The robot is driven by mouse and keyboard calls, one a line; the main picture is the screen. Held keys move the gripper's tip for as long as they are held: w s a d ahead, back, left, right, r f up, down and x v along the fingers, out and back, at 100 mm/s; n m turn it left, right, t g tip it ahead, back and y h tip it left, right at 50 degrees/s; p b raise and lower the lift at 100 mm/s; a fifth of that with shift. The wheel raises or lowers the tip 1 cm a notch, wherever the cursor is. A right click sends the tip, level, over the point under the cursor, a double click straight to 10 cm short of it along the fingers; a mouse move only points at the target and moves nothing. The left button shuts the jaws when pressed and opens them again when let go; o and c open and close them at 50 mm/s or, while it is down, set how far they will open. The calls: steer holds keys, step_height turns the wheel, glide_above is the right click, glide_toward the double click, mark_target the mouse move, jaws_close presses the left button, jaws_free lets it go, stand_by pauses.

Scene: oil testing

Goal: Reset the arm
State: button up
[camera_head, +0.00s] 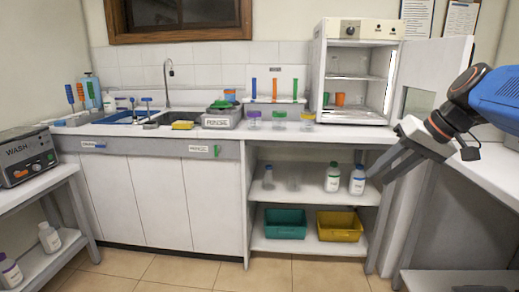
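My gripper (378,177) is at the right, at the end of my blue and grey arm, which reaches in from the right edge. Its two grey fingers point down and to the left, with a gap between them. Nothing shows between the fingers. In the picture, the fingertips are just right of a white bottle with a blue cap (357,181) on the open shelf. I cannot tell the depth between them.
An open white oven (346,117) stands on the counter, its door swung right beside my arm. The counter holds lidded jars (279,121), a rinse unit (221,121) and a sink. A wash unit (27,160) stands left. Teal (285,231) and yellow (340,234) bins sit low. The floor ahead is clear.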

steer(key=s+a+f+h, duration=0.1)
steer(key=s+f+h, duration=0.4)
steer(key=s+f, duration=1.4)
step_height(320, 180, down, 2)
steer(key=shift+a, duration=0.3)
